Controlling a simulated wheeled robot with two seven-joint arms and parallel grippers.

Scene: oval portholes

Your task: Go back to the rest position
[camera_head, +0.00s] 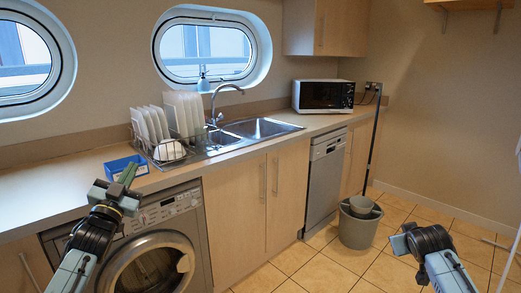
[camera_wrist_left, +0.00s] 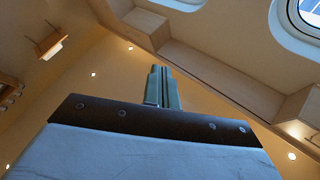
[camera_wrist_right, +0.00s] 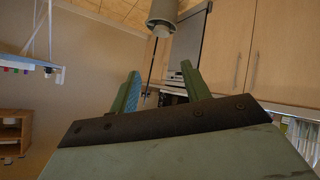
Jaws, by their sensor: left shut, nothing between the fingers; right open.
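My left gripper (camera_head: 125,178) is raised in front of the counter's left part, beside the blue box in the picture. Its fingers are together with nothing between them, and the left wrist view (camera_wrist_left: 162,88) shows them pointing towards the ceiling and wall cupboards. My right gripper (camera_head: 400,243) is at the lower right of the head view, over the tiled floor, and only partly shows there. In the right wrist view (camera_wrist_right: 160,88) its two green fingers are spread apart and empty.
The counter (camera_head: 50,190) carries a blue box (camera_head: 125,167), a dish rack (camera_head: 168,150) with plates, a sink (camera_head: 262,128) and a microwave (camera_head: 323,95). Below are a washing machine (camera_head: 165,215) and dishwasher (camera_head: 325,175). A grey bucket (camera_head: 358,228) stands on open tiled floor.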

